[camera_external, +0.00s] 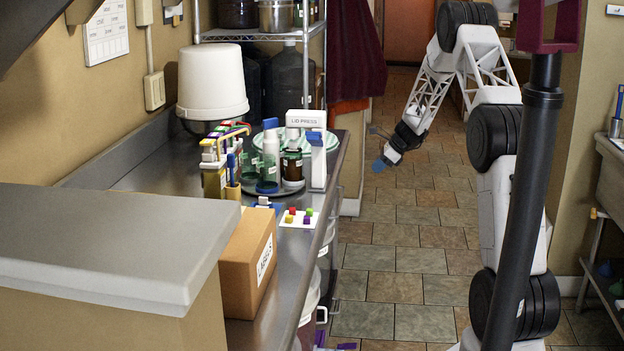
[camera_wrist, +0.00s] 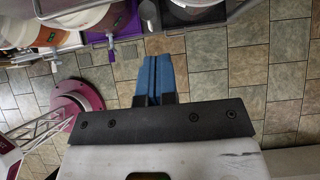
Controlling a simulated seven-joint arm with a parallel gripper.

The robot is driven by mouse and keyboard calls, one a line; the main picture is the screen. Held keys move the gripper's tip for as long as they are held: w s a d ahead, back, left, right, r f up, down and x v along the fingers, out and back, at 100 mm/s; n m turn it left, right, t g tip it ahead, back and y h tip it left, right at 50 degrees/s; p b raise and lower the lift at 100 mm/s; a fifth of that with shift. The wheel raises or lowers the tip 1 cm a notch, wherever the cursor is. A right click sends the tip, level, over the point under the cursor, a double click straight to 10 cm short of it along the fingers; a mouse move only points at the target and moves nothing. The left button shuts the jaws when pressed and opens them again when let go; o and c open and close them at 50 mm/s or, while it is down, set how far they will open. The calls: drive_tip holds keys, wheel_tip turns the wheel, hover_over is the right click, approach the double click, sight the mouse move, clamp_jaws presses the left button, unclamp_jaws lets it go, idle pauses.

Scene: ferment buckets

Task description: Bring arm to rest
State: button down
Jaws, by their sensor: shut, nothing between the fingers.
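My gripper (camera_external: 380,164) hangs over the open tiled floor to the right of the steel counter (camera_external: 331,205) in the external view. Its blue fingers are together and hold nothing. In the wrist view the blue fingers (camera_wrist: 158,80) are side by side above the floor tiles, touching no object.
The counter holds an upturned white bucket (camera_external: 212,82), several bottles on a round tray, a lid press box (camera_external: 306,119), small coloured cubes on a white card and a cardboard box (camera_external: 250,262). A steel sink unit stands at the far right. The middle floor is clear.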

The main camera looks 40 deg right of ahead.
drive_tip(key=s+a+r+n+g+h, duration=0.1)
drive_tip(key=s+a+r+n+g, duration=0.1)
drive_tip(key=s+a+r+n, duration=0.8)
drive_tip(key=s+a+r+n+g+h, duration=0.1)
drive_tip(key=s+a+r+n, duration=0.2)
drive_tip(key=s+a+r, duration=1.3)
drive_tip(key=s+a+n+h, duration=0.1)
drive_tip(key=s+a+n, duration=0.3)
drive_tip(key=s, duration=0.5)
drive_tip(key=s+a+n+h, duration=0.1)
drive_tip(key=s+a+n, duration=0.4)
drive_tip(key=s, duration=0.5)
drive_tip(key=s+a+n+h, duration=0.1)
drive_tip(key=s+a+n, duration=0.3)
drive_tip(key=s, duration=0.5)
drive_tip(key=shift+s+a+r+n+h, duration=0.3)
drive_tip(key=shift+s+a+r+h, duration=0.1)
drive_tip(key=shift+a, duration=0.45)
